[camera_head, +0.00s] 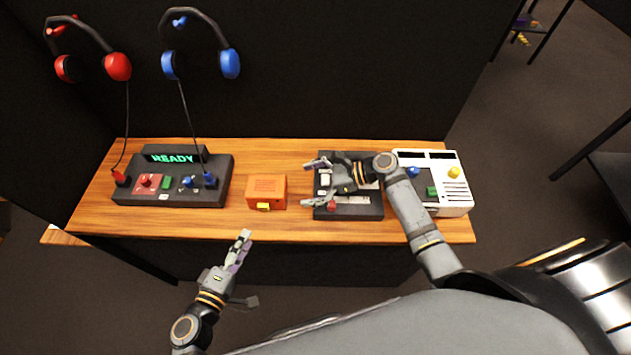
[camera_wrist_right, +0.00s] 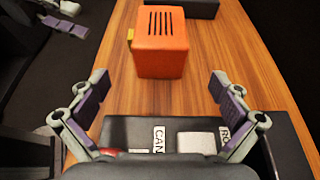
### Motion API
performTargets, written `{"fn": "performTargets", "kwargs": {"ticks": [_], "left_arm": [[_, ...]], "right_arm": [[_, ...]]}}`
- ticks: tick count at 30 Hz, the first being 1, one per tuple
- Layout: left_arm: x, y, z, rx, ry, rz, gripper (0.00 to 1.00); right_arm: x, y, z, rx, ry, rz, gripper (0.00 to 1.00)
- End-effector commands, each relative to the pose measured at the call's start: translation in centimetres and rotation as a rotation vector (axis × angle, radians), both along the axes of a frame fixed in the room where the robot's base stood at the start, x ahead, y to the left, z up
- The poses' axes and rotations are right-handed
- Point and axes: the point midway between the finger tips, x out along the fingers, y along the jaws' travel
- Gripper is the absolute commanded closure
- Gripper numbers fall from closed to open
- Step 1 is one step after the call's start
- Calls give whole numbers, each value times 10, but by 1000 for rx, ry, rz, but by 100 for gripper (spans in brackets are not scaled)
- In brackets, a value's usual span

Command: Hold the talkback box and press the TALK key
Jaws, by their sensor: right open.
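The orange talkback box (camera_head: 266,187) stands on the wooden table near its front middle, with slots on its top. Its yellow key (camera_head: 263,206) is on the front side; it also shows at the box's left in the right wrist view (camera_wrist_right: 131,38). My right gripper (camera_head: 318,183) is open and empty above the black panel, right of the box, with its fingers pointing at the box. In the right wrist view the box (camera_wrist_right: 160,50) is ahead, beyond the spread fingertips. My left gripper (camera_head: 248,268) appears open and empty, off the table's front edge, below and left of the box.
A black panel (camera_head: 352,209) lies under my right gripper, with a white unit (camera_head: 455,208) beside it. A black console (camera_head: 220,193) with a READY display (camera_head: 172,158) stands at left. Red (camera_head: 118,66) and blue (camera_head: 229,64) headsets hang behind. The wood around the box is clear.

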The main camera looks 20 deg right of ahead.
Motion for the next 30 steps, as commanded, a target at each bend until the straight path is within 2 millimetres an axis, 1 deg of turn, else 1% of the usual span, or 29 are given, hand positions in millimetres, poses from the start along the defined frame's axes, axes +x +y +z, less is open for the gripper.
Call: {"fn": "performTargets", "kwargs": {"ticks": [1, 3, 6, 10, 15, 22, 23, 30], "left_arm": [[0, 0, 0, 0, 0, 0, 62], [0, 0, 0, 0, 0, 0, 62], [0, 0, 0, 0, 0, 0, 62], [0, 0, 0, 0, 0, 0, 62], [0, 0, 0, 0, 0, 0, 62], [0, 0, 0, 0, 0, 0, 62], [0, 0, 0, 0, 0, 0, 62], [0, 0, 0, 0, 0, 0, 62]], "right_arm": [[3, 11, -3, 6, 0, -1, 0], [8, 24, -8, 5, 0, 1, 0], [13, 40, -16, 4, 0, 0, 0], [19, 56, -24, 2, 0, 0, 0], [21, 66, -29, -1, -2, 1, 0], [22, 67, -29, -2, -1, 1, 0], [22, 67, -29, -2, -1, 1, 1], [22, 66, -29, -2, -1, 1, 34]]}}
